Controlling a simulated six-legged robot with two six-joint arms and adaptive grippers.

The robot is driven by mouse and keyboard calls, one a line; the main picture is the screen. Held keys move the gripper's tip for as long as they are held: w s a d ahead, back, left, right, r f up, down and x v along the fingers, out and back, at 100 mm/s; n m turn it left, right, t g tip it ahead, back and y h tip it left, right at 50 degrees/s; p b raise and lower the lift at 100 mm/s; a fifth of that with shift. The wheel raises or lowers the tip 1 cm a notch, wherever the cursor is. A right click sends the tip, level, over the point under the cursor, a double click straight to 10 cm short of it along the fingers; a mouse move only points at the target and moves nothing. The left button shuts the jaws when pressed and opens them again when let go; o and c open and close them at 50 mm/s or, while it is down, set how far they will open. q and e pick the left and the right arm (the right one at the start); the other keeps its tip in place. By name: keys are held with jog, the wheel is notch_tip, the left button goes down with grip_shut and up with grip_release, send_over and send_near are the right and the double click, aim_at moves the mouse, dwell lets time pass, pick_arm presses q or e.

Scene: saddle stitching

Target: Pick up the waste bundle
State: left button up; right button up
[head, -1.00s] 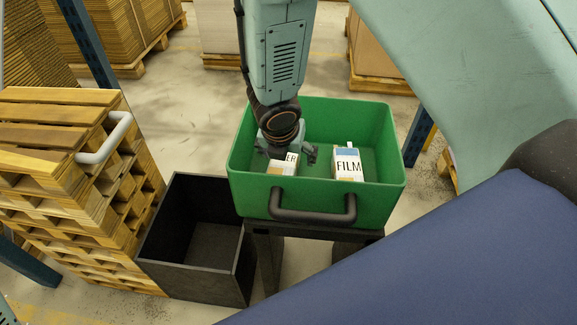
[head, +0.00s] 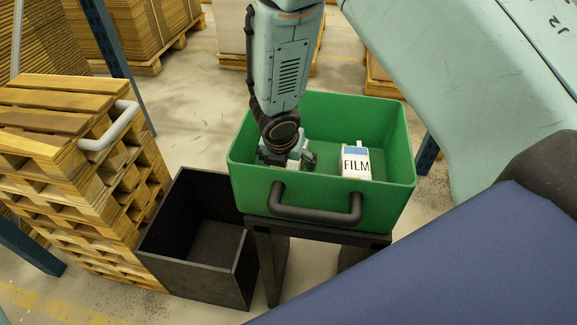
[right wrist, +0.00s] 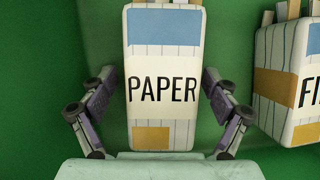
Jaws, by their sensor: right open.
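My right gripper (head: 287,160) reaches down into the green bin (head: 330,195). In the right wrist view the right gripper (right wrist: 160,112) is open, with one finger on each side of a bundle labelled PAPER (right wrist: 163,60). Small gaps show between the fingers and this bundle. In the head view the gripper mostly hides the PAPER bundle. A second bundle labelled FILM (head: 356,164) stands to its right in the bin; its edge shows in the right wrist view (right wrist: 290,80). My left gripper is not in view.
A black open box (head: 168,245), empty as far as I see, stands on the floor left of the bin. The bin rests on a dark stand (head: 318,231) and has a black front handle (head: 315,212). Stacked wooden pallets (head: 75,200) stand at the left.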

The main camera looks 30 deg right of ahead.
jog(key=shift+d, duration=0.2)
jog(key=shift+c, duration=1.1)
jog(key=shift+a+r, duration=0.1)
jog(key=shift+a, duration=0.05)
jog(key=c, duration=1.1)
